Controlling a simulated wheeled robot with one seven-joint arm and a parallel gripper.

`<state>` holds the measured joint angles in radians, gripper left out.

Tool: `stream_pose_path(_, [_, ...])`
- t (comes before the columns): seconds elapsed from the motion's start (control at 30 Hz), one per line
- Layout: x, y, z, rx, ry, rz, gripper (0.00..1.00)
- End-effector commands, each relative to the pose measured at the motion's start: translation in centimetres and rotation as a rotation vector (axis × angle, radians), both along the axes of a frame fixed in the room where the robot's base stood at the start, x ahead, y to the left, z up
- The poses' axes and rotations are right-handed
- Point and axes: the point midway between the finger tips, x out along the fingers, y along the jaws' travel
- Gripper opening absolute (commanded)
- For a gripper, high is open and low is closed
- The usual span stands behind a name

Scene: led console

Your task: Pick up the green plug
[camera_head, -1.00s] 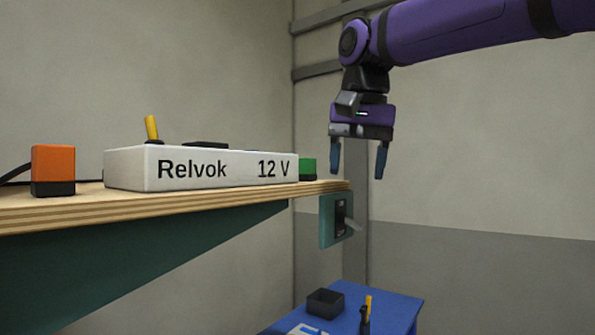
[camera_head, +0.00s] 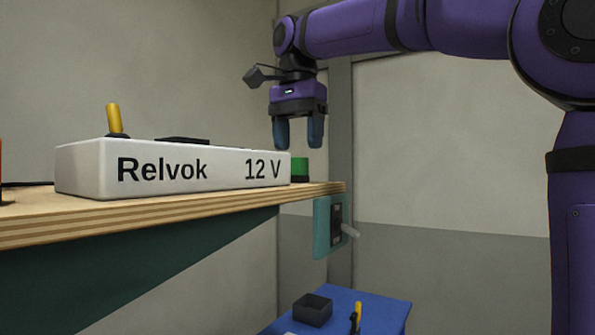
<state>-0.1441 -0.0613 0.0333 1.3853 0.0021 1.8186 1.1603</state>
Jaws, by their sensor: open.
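The green plug (camera_head: 300,168), green above with a dark base, stands on the wooden shelf (camera_head: 200,212) just past the right end of the white console. The console hides part of its left side. My gripper (camera_head: 298,136) is open and points down, its two blue fingertips above the plug's height in the picture. Nothing shows between the fingers. How far in depth the gripper is from the plug I cannot tell.
The white console (camera_head: 160,170), marked "Relvok 12 V", carries a yellow lever (camera_head: 114,119). An orange block (camera_head: 2,172) is cut off at the left edge. A teal switch box (camera_head: 327,227) hangs below the shelf end.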

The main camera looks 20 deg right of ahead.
Motion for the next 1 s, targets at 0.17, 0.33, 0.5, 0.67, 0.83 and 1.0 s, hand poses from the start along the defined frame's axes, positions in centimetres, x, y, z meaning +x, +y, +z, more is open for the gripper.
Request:
stream_pose_path(0.17, [0.0, 0.0, -1.1, -0.001, 0.001, 0.001, 0.62])
stream_pose_path(0.33, [0.3, -0.2, -3.4, 0.0, 0.001, 0.001, 0.62])
stream_pose_path(0.5, [0.4, -0.2, -5.2, 0.0, 0.0, 0.001, 0.62])
stream_pose_path(0.67, [0.4, -0.2, -5.6, 0.001, -0.001, 0.0, 0.62])
stream_pose_path(0.83, [0.4, -0.2, -5.5, 0.001, -0.001, 0.001, 0.53])
stream_pose_path(1.0, [0.4, -0.2, -5.5, 0.001, -0.001, 0.001, 0.13])
